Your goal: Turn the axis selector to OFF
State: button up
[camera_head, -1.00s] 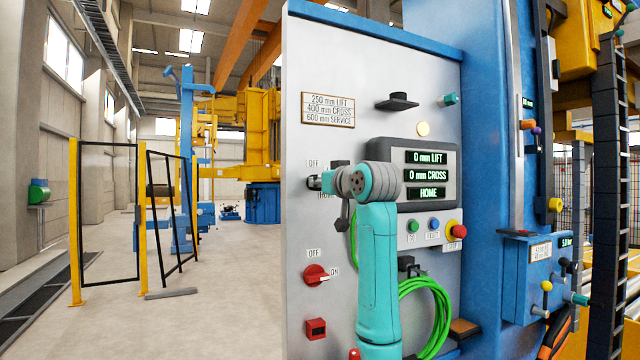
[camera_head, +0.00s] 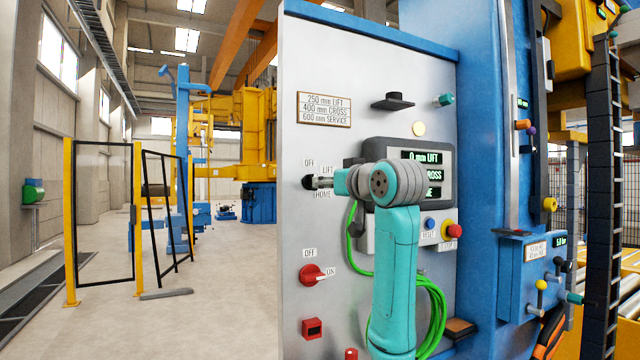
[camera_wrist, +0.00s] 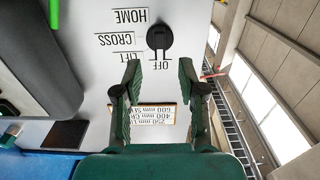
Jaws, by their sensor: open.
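The axis selector is a black round knob (camera_wrist: 160,38) on the light grey panel, with OFF, LIFT, CROSS and HOME labels beside it. The wrist view shows it upside down, and I cannot clearly tell which label it points to. In the head view the dark knob (camera_head: 308,182) sits just below the OFF label. My gripper (camera_wrist: 160,72) is open and empty. Its two dark green fingers are spread apart, and the knob appears beyond their tips, roughly between them. In the head view my gripper (camera_head: 328,182) is small and partly merges with the knob, so contact cannot be judged.
A display box (camera_head: 435,160) is partly hidden behind my arm. Below are a red switch (camera_head: 312,275), a red emergency button (camera_head: 453,231) and a green hose (camera_head: 438,310). A text plate (camera_head: 324,109) is above. Open floor and a fence (camera_head: 105,215) lie left.

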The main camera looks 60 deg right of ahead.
jog(key=v, duration=0.5)
dwell(0.5)
